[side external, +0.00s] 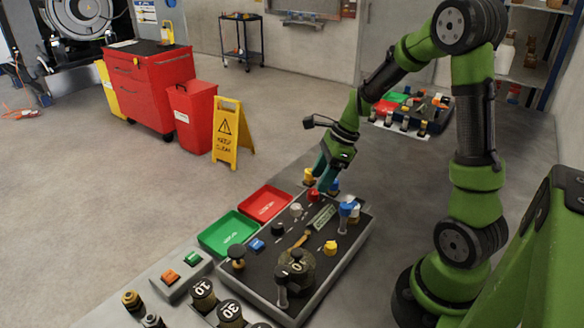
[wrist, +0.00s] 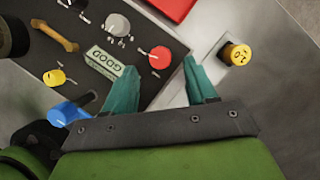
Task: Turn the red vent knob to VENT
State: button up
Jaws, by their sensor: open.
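The red vent knob (wrist: 160,57) is a round knob on the dark panel (wrist: 38,48), near the panel's edge. It also shows in the side view (side external: 314,196), just under my fingers. A short pale mark shows at its left in the wrist view; its exact setting and any VENT label cannot be read. My gripper (wrist: 159,66) has two teal fingers spread apart, with the knob showing between and just beyond their tips. In the side view my gripper (side external: 321,176) points down over the panel's far side. Nothing is held, and contact with the knob cannot be made out.
A grey knob (wrist: 117,25), a GOOD block (wrist: 104,63), a blue handle (wrist: 70,112) and a yellow knob (wrist: 55,77) are close by on the panel. A yellow numbered weight (wrist: 236,54) stands right of it. Red (side external: 265,188) and green (side external: 214,245) trays lie alongside.

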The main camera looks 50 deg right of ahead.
aim_at(313, 191)
jog(key=shift+x, duration=2)
jog(key=shift+c, duration=0.4)
jog(key=c, duration=0.9)
jog(key=shift+c, duration=0.2)
